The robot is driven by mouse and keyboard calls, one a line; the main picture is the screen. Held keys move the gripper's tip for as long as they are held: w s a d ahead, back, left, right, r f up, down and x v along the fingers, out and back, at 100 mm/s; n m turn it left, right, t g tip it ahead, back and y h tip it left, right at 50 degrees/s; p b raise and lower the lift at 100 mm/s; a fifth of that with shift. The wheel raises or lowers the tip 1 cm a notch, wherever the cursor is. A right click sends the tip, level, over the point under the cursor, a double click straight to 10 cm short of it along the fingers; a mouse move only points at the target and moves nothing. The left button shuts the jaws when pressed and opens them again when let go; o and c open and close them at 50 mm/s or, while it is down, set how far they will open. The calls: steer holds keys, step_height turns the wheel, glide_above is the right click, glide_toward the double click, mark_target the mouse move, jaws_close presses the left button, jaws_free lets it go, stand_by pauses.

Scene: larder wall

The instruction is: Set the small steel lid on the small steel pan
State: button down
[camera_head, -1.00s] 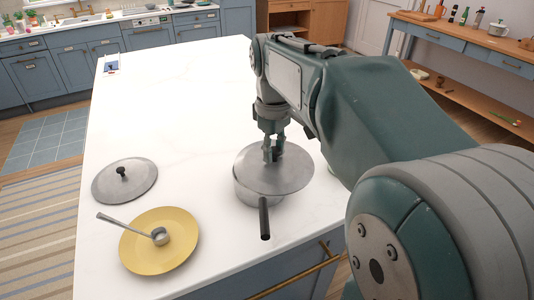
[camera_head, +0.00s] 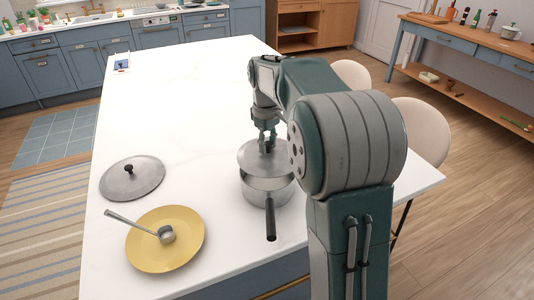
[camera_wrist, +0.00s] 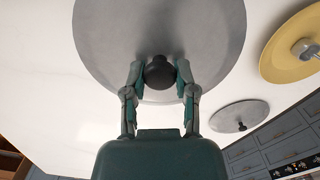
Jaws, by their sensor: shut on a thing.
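The steel lid (camera_head: 250,157) hangs from my gripper, over the back part of the small steel pan (camera_head: 266,193). The pan stands on the white counter, its dark handle pointing toward the front edge; part of its open inside shows in front of the lid. My gripper (camera_head: 267,146) is shut on the lid's black knob. In the wrist view, the fingers (camera_wrist: 160,76) close on the knob from both sides, and the lid's grey disc (camera_wrist: 110,40) fills the upper middle. Whether the lid touches the pan's rear rim cannot be told. The pan is hidden in the wrist view.
A second, larger-looking steel lid (camera_head: 118,183) lies on the counter (camera_head: 180,100) at left. A yellow plate (camera_head: 150,254) with a small ladle (camera_head: 140,224) sits before it. The counter behind is mostly clear. Pale chairs (camera_head: 425,125) stand at the right side.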

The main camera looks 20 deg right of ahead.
mark_target(267, 157)
steer(key=shift+w+f, duration=0.25)
steer(key=shift+f, duration=0.15)
steer(key=shift+w+f, duration=0.1)
steer(key=shift+f, duration=1.45)
steer(key=shift+f, duration=0.65)
steer(key=shift+c, duration=2)
jaws_free()
steer(key=shift+r, duration=0.1)
steer(key=r, duration=1.3)
steer(key=shift+w, duration=0.2)
